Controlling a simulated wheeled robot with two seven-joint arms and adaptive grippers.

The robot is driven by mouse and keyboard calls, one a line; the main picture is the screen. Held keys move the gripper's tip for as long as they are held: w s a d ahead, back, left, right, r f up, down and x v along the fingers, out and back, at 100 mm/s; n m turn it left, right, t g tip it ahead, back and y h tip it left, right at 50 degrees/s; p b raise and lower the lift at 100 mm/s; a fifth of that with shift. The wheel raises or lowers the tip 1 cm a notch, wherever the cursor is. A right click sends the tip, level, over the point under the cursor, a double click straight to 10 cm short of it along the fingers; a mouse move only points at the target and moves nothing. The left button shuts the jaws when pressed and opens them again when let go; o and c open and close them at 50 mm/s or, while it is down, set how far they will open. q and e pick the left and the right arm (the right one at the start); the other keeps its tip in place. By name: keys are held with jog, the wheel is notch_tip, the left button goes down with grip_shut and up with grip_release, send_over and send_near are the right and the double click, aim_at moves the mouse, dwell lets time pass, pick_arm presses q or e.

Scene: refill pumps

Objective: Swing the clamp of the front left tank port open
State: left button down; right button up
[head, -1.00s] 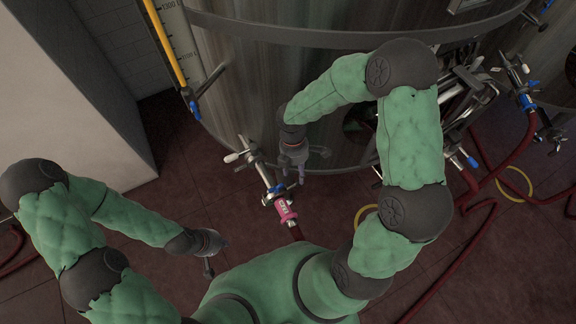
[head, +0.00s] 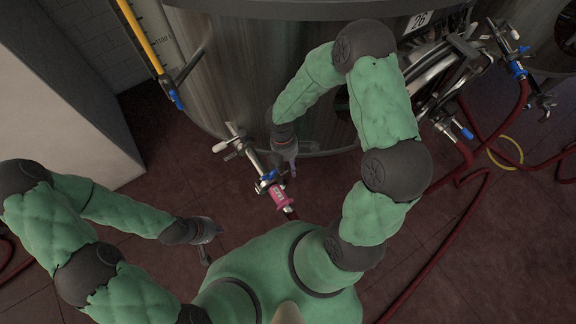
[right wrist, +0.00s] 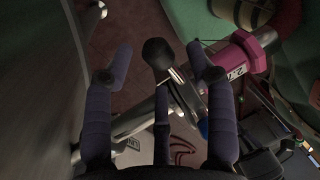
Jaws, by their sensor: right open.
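The front left tank port (head: 250,152) is a metal fitting low on the steel tank (head: 245,70), with a white-tipped handle, a blue valve lever (head: 268,177) and a pink coupling (head: 279,196) below. My right gripper (head: 291,168) hangs just right of the port. The pink coupling (right wrist: 240,58) is right of the fingers. My left gripper (head: 207,243) is low at left, away from the tank; its jaws are unclear.
A pale block (head: 60,100) stands at far left. A yellow-tubed level gauge (head: 138,35) with a blue valve is on the tank's left side. Red hoses (head: 450,235) and more metal fittings (head: 430,75) lie to the right. The floor around my left gripper is clear.

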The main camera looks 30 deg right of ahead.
jog(key=shift+f, duration=0.35)
grip_shut()
jog(key=shift+r, duration=0.15)
